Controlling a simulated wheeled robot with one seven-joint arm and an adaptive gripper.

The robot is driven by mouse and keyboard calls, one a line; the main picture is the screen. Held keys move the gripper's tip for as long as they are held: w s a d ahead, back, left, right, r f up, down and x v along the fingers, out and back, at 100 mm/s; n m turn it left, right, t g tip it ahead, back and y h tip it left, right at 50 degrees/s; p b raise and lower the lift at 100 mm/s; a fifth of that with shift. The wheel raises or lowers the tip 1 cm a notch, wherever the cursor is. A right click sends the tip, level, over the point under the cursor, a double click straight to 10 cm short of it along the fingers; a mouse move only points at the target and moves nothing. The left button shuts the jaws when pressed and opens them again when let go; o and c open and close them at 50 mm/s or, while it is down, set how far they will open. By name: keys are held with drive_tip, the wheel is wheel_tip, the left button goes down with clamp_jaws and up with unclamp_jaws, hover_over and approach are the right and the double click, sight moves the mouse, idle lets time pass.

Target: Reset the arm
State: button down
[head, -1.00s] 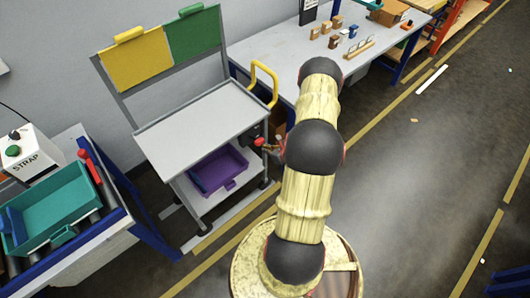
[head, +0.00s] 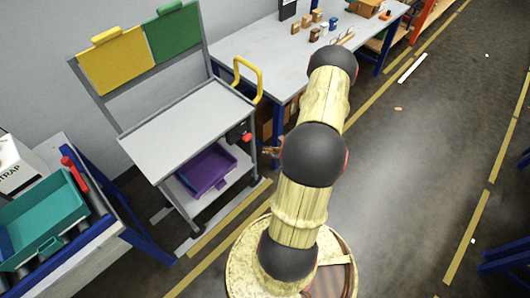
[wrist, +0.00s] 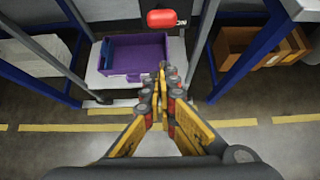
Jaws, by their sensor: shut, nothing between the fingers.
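My arm, in wood-look and black segments, rises from its round base in the head view. My gripper (head: 271,151) shows only in part there, beside the cart and mostly hidden behind the arm. In the wrist view my gripper (wrist: 162,72) is shut, its fingertips together with nothing between them. It points toward a purple bin (wrist: 130,57) on the cart's lower shelf, which also shows in the head view (head: 207,168). A red knob or handle (wrist: 162,19) is just beyond the fingertips, apart from them.
The grey cart (head: 190,120) with a yellow handle (head: 249,80) stands close left of the arm. A workbench (head: 262,50) with small boxes is behind it. A teal bin (head: 45,215) sits on a roller table at left.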

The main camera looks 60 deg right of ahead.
idle(0.5)
drive_tip(key=a+r+n+g+y, duration=0.1)
drive_tip(key=a+r+n+y, duration=0.35)
drive_tip(key=a, duration=0.35)
drive_tip(key=a+r+n+y, duration=0.35)
drive_tip(key=a+n, duration=0.25)
drive_tip(key=a, duration=0.2)
drive_tip(key=s+a+r+n+g+h+b, duration=0.1)
drive_tip(key=a+r+n+h+b, duration=0.2)
drive_tip(key=a+r+n, duration=0.9)
drive_tip(key=s+a+r+n+g+h+b, duration=0.2)
drive_tip(key=a+r+n+b, duration=0.2)
drive_tip(key=a+r+n, duration=0.9)
wheel_tip(320, 180, up, 7)
drive_tip(key=n, duration=0.3)
drive_tip(key=shift+a+h, duration=0.15)
drive_tip(key=shift+h, duration=0.25)
